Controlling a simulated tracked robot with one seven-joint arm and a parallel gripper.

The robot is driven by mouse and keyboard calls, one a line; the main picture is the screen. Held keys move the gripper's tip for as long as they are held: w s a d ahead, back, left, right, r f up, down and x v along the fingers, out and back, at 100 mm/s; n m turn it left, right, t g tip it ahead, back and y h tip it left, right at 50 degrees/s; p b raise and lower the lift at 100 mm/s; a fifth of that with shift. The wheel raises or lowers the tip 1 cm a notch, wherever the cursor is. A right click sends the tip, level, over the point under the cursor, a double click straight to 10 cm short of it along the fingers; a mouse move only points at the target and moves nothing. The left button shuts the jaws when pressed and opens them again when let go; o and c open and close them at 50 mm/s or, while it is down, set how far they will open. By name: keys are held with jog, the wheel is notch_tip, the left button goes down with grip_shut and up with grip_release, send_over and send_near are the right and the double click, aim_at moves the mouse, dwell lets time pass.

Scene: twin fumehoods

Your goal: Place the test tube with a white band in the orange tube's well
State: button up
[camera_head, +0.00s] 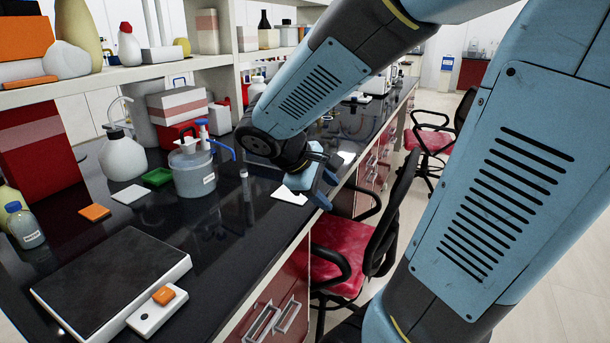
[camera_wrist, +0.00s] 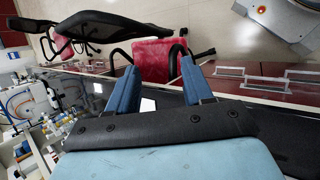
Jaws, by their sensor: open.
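My gripper (camera_head: 326,190) hangs over the front edge of the black bench in the head view. In the wrist view its two blue fingers (camera_wrist: 158,66) stand apart with nothing between them. A small narrow vial or tube (camera_head: 244,178) with a pale top stands on the bench left of my gripper; I cannot tell whether it has a white band. I cannot make out a rack, an orange tube or its well in either view.
The black bench (camera_head: 225,235) holds a large clear jug (camera_head: 193,172), a white flask (camera_head: 122,157) and a flat balance-like device (camera_head: 110,285). White sheets (camera_head: 289,196) lie near my gripper. Red chairs (camera_head: 345,253) stand close against the bench front. Shelves (camera_head: 120,76) run above.

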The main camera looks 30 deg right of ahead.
jog(key=s+a+r+m+t+y, duration=0.4)
jog(key=s+a+r+m+y, duration=0.1)
jog(key=a+r+m+y, duration=0.1)
jog(key=shift+s+a+r+m+t+y, duration=0.3)
jog(key=shift+a+r+m+t+y, duration=0.1)
jog(key=shift+a+r+y, duration=0.35)
jog(key=shift+a+r, duration=0.15)
jog(key=shift+r, duration=0.1)
jog(key=shift+c, duration=0.8)
jog(key=shift+a, duration=0.1)
